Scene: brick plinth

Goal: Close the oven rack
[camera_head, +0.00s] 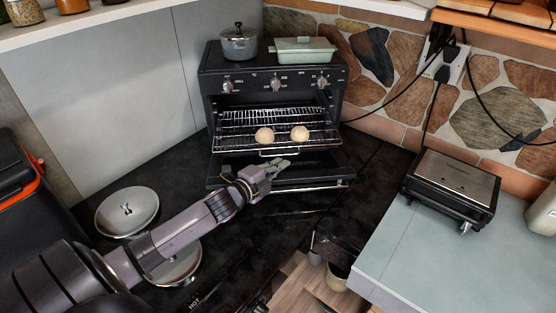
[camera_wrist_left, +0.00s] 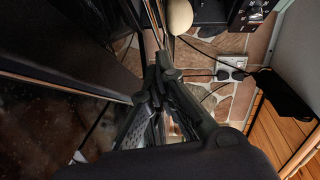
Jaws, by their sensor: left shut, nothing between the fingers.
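The black oven (camera_head: 275,85) stands at the back of the counter with its door (camera_head: 318,180) folded down open. Its wire rack (camera_head: 238,131) is pulled out over the door. Two pale round buns (camera_head: 265,134) sit on the front part of the rack. The rack has a light front handle (camera_head: 274,152). My left gripper (camera_head: 280,166) is just below and in front of that handle, over the open door, shut and empty. I cannot tell if it touches the rack. In the left wrist view the shut fingers (camera_wrist_left: 163,70) point towards a bun (camera_wrist_left: 179,16). My right gripper is not in view.
A dark pot (camera_head: 239,44) and a green lidded dish (camera_head: 303,50) stand on top of the oven. Two round metal lids, one at the left (camera_head: 127,211), lie under and beside my left arm. A grill (camera_head: 452,188) stands at the right, with bare countertop (camera_head: 410,260) before it.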

